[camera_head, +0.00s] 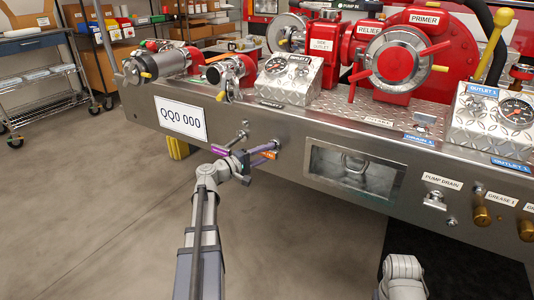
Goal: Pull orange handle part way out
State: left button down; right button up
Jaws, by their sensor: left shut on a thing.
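The orange handle (268,155) is a small orange-marked pull on the front face of the silver bumper, left of the bumper's centre. My left gripper (259,153) reaches up to it from below and is shut on it. The jaws hide part of the handle, and how far its rod stands out from the panel is hard to tell. A purple-marked handle (221,150) sits just to the left, apart from the jaws. My right gripper is not in view; only a grey part of my right arm shows at the bottom right.
The bumper (300,135) carries a plate reading QQ0 000 (181,118), a recessed window (355,172) right of the handles, and brass knobs (481,215) at far right. Gauges and red pump valves stand on top. The floor in front is clear.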

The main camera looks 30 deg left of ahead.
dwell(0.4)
pick_arm(q)
jog(key=shift+s, duration=1.6)
jog(key=shift+c, duration=2.4)
grip_release()
jog(key=shift+w, duration=0.1)
send_near(268, 155)
